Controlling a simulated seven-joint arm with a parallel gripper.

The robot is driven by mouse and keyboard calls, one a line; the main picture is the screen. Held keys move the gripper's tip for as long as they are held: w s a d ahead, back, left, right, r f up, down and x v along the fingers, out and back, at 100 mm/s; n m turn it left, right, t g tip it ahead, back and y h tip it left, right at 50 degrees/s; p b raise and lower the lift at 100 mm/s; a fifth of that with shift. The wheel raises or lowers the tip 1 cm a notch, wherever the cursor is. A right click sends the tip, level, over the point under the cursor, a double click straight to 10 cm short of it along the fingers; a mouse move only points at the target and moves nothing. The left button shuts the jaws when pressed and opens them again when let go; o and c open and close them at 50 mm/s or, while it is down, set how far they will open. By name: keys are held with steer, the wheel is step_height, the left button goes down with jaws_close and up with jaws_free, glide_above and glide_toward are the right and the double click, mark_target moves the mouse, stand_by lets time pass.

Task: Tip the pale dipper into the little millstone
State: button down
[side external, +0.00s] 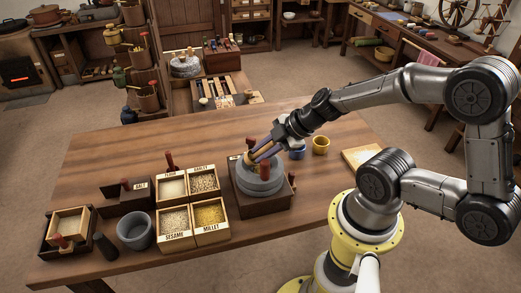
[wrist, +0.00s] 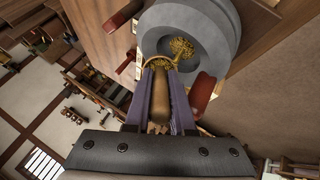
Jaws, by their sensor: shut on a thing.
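The little millstone (side external: 262,183) is a round grey stone on a dark wooden box near the middle of the table; in the wrist view its stone (wrist: 216,22) has a hollow top. My gripper (side external: 257,156) reaches over it from the right. In the wrist view my gripper (wrist: 160,82) is shut on the tan handle of the pale dipper (wrist: 160,98). The dipper's head points toward the millstone's hollow, with golden grain at it. More golden grain (wrist: 182,47) lies in a clump in the hollow. The dipper's bowl is mostly hidden in the side view.
Left of the millstone stand boxes of millet (side external: 209,214), sesame (side external: 174,222) and other grains, and a grey bowl (side external: 135,229). A blue cup (side external: 297,153) and a yellow cup (side external: 320,145) stand behind right. The table's back left is clear.

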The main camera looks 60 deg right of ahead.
steer(key=shift+s+f+t+y, duration=0.35)
steer(key=shift+s+t+y, duration=0.05)
steer(key=shift+t, duration=0.7)
steer(key=shift+d, duration=0.1)
steer(key=shift+t, duration=0.3)
stand_by(0.9)
steer(key=shift+w+r+g, duration=0.15)
steer(key=shift+g, duration=0.4)
steer(key=shift+w+r+g, duration=0.15)
steer(key=shift+g, duration=0.4)
steer(key=shift+w+a+r+g+h, duration=0.15)
steer(key=shift+w+g+h, duration=0.15)
steer(key=shift+g, duration=0.4)
steer(key=shift+w+a+r+g+h, duration=0.1)
steer(key=shift+w+r+g+h, duration=0.15)
steer(key=shift+g, duration=0.45)
steer(key=shift+w+a+r+g+h, duration=0.1)
steer(key=shift+w+r+g+h, duration=0.3)
steer(key=shift+g, duration=0.5)
steer(key=shift+w+a+r+g+h, duration=0.2)
steer(key=shift+r+g, duration=0.25)
steer(key=shift+g, duration=0.45)
steer(key=shift+w+d+r+g+h, duration=0.1)
steer(key=shift+w+r+g+h, duration=0.2)
steer(key=shift+g, duration=0.7)
steer(key=shift+s, duration=0.1)
